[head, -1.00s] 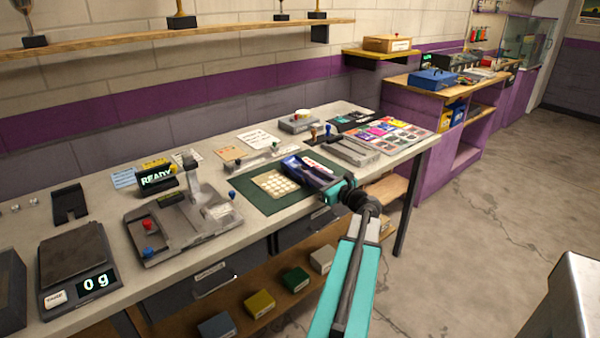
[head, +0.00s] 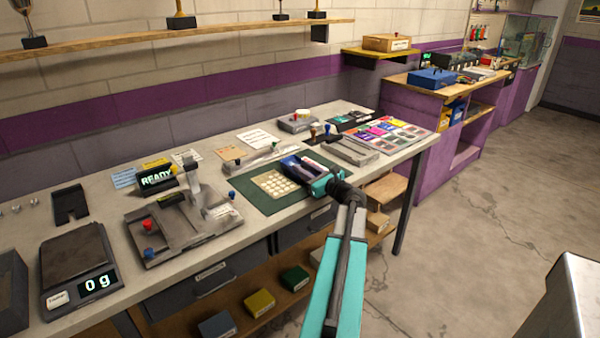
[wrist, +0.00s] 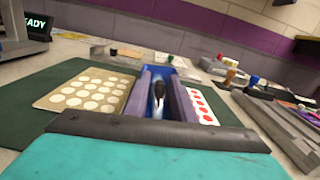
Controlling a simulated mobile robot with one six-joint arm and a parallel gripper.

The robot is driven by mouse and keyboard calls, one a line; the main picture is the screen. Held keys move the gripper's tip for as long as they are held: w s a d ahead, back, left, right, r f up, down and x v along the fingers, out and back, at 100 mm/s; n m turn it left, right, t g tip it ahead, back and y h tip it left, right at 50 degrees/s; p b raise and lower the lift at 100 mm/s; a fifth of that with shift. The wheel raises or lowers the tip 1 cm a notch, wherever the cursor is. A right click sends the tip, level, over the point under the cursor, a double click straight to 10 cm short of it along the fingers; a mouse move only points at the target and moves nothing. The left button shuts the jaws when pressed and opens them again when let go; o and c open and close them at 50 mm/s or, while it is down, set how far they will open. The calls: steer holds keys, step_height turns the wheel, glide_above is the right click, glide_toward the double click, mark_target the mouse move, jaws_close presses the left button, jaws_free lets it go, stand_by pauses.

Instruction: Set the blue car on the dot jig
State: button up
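My gripper (head: 302,166) is low over the right part of the dark green mat (head: 252,191). In the wrist view its two purple-grey fingers (wrist: 161,92) stand apart, on either side of something blue with white and dark parts. I take this to be the blue car (wrist: 158,108), largely hidden by the fingers. I cannot tell whether the fingers press on it. Left of the fingers lies a tan board with round pale dots (head: 275,184); right of them is a white card with red dots (wrist: 201,107). Which piece is the dot jig is not clear.
A grey fixture with red and blue knobs (head: 180,228) stands left of the mat, by a READY display (head: 157,178). A scale (head: 75,265) reads 0 g. A grey stepped block (head: 352,150) and colored cards (head: 400,134) lie to the right.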

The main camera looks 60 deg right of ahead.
mark_target(303, 166)
stand_by(0.5)
jaws_close()
steer(key=shift+r, duration=0.1)
steer(key=shift+r+b, duration=0.3)
steer(key=shift+r, duration=1.15)
steer(key=shift+a+r, duration=0.15)
steer(key=shift+r, duration=0.15)
steer(key=s+a, duration=0.2)
steer(key=a, duration=0.1)
steer(key=s+a+b, duration=0.1)
steer(key=s+a, duration=0.3)
steer(key=a, duration=0.1)
steer(key=shift+a+r+b, duration=0.3)
steer(key=shift+a+r, duration=0.05)
steer(key=shift+r, duration=0.05)
steer(key=shift+s+r+p, duration=0.1)
steer(key=shift+r+p, duration=0.1)
steer(key=shift+p, duration=0.95)
